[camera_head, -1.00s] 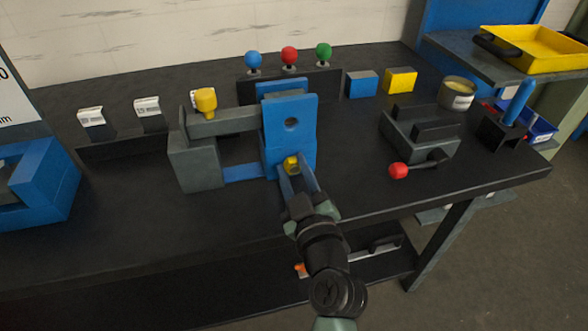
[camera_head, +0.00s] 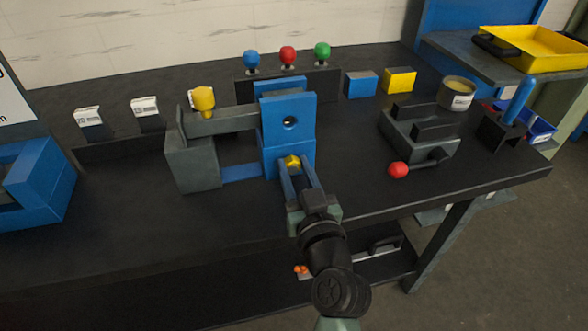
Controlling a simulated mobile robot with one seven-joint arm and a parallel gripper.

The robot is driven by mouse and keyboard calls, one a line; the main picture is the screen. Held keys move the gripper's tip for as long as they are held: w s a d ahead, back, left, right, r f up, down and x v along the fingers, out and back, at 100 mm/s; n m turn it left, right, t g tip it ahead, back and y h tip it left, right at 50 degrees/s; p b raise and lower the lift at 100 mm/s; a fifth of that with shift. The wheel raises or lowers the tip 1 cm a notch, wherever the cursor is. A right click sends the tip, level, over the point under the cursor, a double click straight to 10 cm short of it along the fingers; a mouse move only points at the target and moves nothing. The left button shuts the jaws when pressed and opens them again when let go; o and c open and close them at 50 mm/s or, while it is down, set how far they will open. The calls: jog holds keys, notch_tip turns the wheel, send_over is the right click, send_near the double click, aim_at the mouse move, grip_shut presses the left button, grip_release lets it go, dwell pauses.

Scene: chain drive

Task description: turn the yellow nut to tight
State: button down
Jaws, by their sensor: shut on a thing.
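The yellow nut (camera_head: 292,162) sits low on the front face of the blue upright bracket (camera_head: 288,105). Only its top and front show between my fingers. My gripper (camera_head: 294,168) reaches up from the front of the bench and is shut on the nut, one finger on each side. A round hole shows in the bracket above the nut. The bracket joins a grey block (camera_head: 192,163) on its left by a grey bar (camera_head: 222,122) above and a blue strip below.
Blue, red and green knobs (camera_head: 288,55) stand on a black rail behind the bracket. A grey vise (camera_head: 420,134) with a red-ended handle (camera_head: 398,170) sits to the right. The black bench top (camera_head: 345,185) is clear between my gripper and the vise.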

jog(key=m, duration=0.5)
jog(key=shift+d+f+m+p, duration=0.1)
jog(key=shift+d+m+p, duration=0.05)
jog(key=shift+m+p, duration=0.2)
jog(key=m, duration=0.2)
jog(key=m+p, duration=0.1)
jog(key=m, duration=0.1)
jog(key=shift+d+f+m, duration=0.15)
jog(key=shift+f+m, duration=0.05)
jog(key=shift+m, duration=0.15)
jog(key=c, duration=0.5)
grip_release()
jog(key=shift+r, duration=0.1)
